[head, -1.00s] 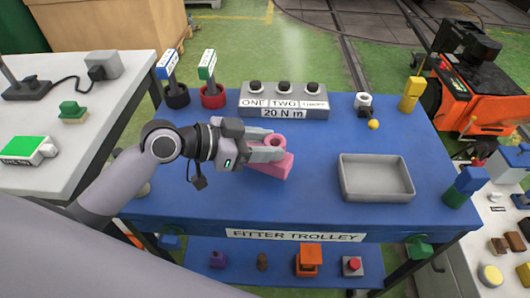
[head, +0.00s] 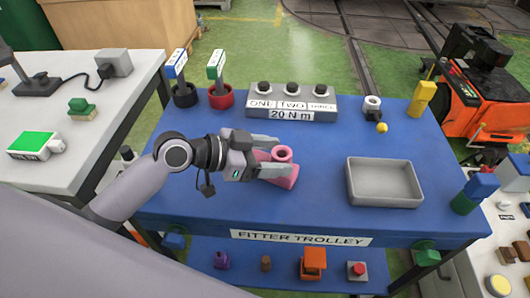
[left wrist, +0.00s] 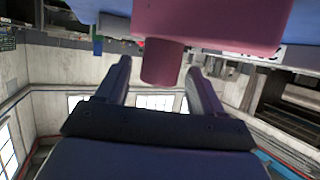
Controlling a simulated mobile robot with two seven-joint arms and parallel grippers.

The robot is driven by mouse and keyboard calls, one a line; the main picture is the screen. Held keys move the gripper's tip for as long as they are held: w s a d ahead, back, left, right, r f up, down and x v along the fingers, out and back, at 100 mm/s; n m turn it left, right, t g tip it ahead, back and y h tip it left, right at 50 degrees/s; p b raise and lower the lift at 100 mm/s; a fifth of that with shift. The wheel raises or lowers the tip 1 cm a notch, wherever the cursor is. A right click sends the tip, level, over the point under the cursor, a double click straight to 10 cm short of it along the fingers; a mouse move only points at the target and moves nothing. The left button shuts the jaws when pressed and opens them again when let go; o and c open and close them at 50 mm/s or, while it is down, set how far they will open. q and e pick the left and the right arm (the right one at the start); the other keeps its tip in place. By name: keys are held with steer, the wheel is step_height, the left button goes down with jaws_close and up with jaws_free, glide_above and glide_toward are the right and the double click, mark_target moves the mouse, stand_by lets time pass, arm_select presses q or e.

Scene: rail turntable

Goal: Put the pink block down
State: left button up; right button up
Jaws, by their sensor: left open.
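The pink block (head: 289,180) rests on the blue trolley top (head: 310,208), left of the grey tray. Gaps show between the stub and both fingers. My right gripper is not in view.
The empty grey tray (head: 385,203) sits right of the block. A grey box with three buttons (head: 291,103) stands behind, with red (head: 221,98) and black (head: 185,96) cups to its left. A blue-and-green block (head: 473,193) stands at the right edge.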

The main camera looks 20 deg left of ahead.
arm_select(q)
steer(key=shift+r, duration=0.2)
steer(key=b+v, duration=0.1)
steer(key=v, duration=1.1)
steer(key=shift+b, duration=0.4)
steer(key=shift+f, duration=0.15)
